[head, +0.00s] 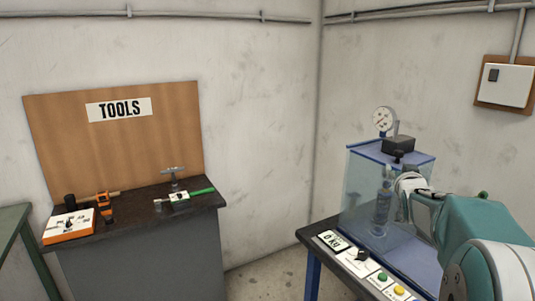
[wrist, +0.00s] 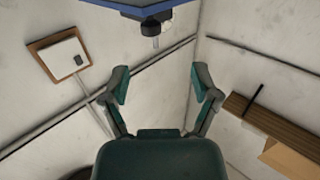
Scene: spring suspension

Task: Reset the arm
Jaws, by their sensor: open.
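My gripper (wrist: 160,82) is open in the wrist view, with its two green fingers spread wide and nothing between them. In the head view my green and white arm comes in from the right, in front of the test stand's clear case (head: 362,190). The arm hides part of the case's right side. I cannot make out the fingers clearly there. A spring unit (head: 381,215) stands upright inside the case. In the wrist view the blue edge of the stand (wrist: 105,7) and a black part under it (wrist: 151,27) show beyond the fingertips, apart from them.
The stand carries a dial gauge (head: 384,120) and a control panel (head: 357,262) with a display, knob and buttons. At left, a dark workbench (head: 140,207) holds several tools under a TOOLS board (head: 120,145). Floor shows between bench and stand. A wall box (head: 507,84) hangs at right.

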